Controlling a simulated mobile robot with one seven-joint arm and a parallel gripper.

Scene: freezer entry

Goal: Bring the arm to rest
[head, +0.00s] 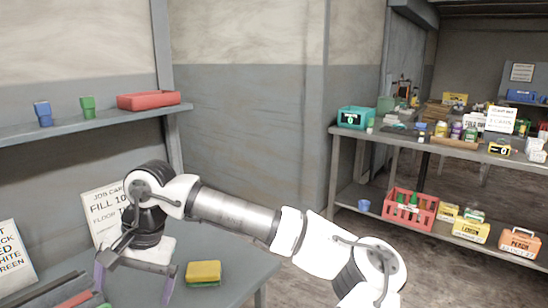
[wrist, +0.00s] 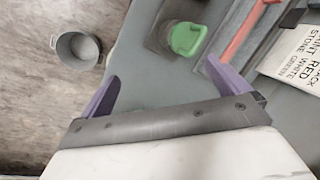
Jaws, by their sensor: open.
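My arm reaches from the lower right of the head view to the left, over the grey workbench (head: 225,262). My gripper (head: 133,290) hangs low over the bench's left part, with its purple fingers spread apart. In the wrist view my gripper (wrist: 162,70) is also open, with nothing between its fingers. A green object (wrist: 186,38) lies on a dark patch beyond the fingertips, apart from them. A yellow and green sponge-like block (head: 203,271) lies on the bench to the right of my gripper.
A sign (head: 103,215) stands behind my wrist, and another sign (head: 12,262) at far left. A red bar (wrist: 250,32) lies on the bench. A wall shelf (head: 85,129) holds cups and a red tray (head: 155,100). A grey bucket (wrist: 78,50) stands on the floor. Stocked shelves (head: 375,133) stand right.

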